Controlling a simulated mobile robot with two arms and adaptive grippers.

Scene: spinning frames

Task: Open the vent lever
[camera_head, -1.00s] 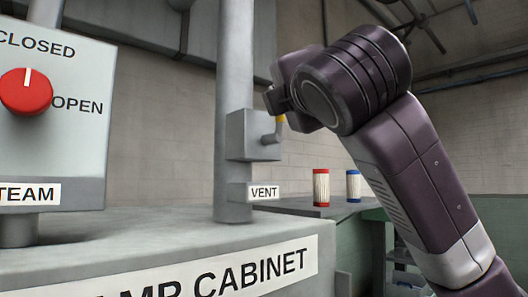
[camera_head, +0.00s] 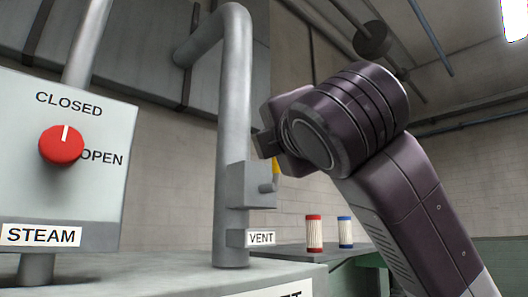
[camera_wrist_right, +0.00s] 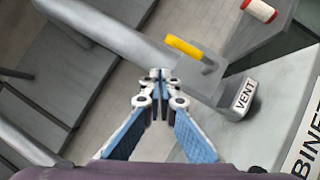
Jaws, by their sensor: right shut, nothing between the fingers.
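The vent lever (camera_head: 276,166) has a yellow grip and a grey shaft. In the right wrist view the yellow lever (camera_wrist_right: 184,47) lies above and right of my fingertips. My right gripper (camera_wrist_right: 158,76) is shut and empty, its blue-padded fingers together. It appears apart from the lever. In the head view my right wrist is just above and right of the lever, and the fingers are mostly hidden. My left gripper is not in view.
A steam panel (camera_head: 105,195) with a red knob (camera_head: 61,146) between CLOSED and OPEN stands at left. The pipe (camera_head: 234,110) rises beside my right wrist. Red-capped (camera_head: 314,234) and blue-capped (camera_head: 345,232) spools stand on a table behind.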

